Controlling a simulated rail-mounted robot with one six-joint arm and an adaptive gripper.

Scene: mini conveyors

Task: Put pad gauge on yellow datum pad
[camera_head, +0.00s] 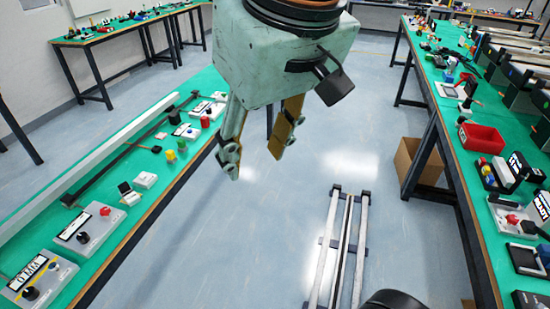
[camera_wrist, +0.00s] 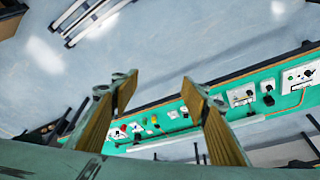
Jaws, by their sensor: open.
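My gripper (camera_head: 254,160) hangs over the aisle floor between two benches, its fingers spread apart with nothing between them. In the wrist view the gripper (camera_wrist: 158,88) is also open and empty, with a green-topped bench beyond its fingers. I cannot tell for sure which object is the pad gauge or the yellow datum pad. A small yellow piece (camera_head: 171,155) stands on the left bench, too small to identify. No object touches the gripper.
The left bench (camera_head: 130,222) holds a long rail, grey boxes with black knobs, and small coloured parts. The right bench (camera_head: 455,190) carries a red bin (camera_head: 482,138), conveyors and devices. A cardboard box (camera_head: 408,160) stands under it. A floor rail (camera_head: 342,250) runs along the aisle.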

